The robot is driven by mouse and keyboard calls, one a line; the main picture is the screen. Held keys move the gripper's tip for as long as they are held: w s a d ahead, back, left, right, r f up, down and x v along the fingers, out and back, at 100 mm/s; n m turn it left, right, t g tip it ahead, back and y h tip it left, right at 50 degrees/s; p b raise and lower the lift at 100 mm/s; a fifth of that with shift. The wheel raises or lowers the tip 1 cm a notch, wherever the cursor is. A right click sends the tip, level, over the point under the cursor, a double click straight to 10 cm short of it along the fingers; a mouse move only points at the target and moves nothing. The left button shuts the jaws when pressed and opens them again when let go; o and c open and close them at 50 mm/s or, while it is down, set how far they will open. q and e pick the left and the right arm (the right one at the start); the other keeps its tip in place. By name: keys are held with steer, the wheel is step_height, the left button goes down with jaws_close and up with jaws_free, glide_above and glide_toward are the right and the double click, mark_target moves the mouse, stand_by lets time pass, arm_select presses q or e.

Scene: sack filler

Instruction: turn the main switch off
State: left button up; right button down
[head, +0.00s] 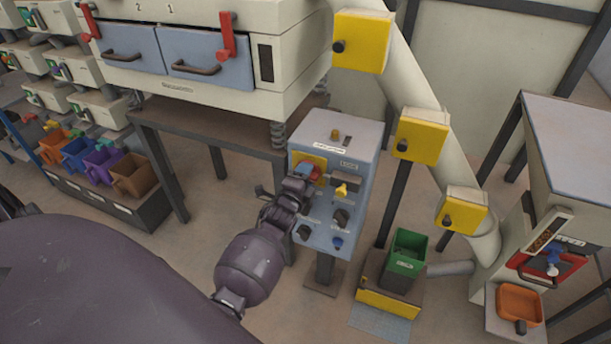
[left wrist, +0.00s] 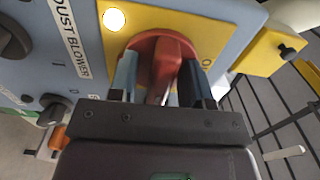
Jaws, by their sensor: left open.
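The main switch is a red rotary knob on a yellow plate (left wrist: 215,25), on the blue-grey control box (head: 335,215). In the left wrist view the red knob (left wrist: 160,45) shows close up, with its grip bar between my fingers. In the head view my left gripper (head: 303,177) is at the box's upper left, covering part of the yellow plate and knob. In the left wrist view my left gripper (left wrist: 157,72) is open, one finger on each side of the bar. I cannot tell whether either finger touches it. My right gripper is not in view.
A round lamp (left wrist: 114,19) beside the knob looks lit. Other controls sit close by on the box, including a yellow switch (head: 342,190) and a blue knob (head: 337,242). A green bin (head: 407,250) stands to the right. A table (head: 215,135) is behind left.

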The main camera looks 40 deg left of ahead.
arm_select(q)
jaws_close()
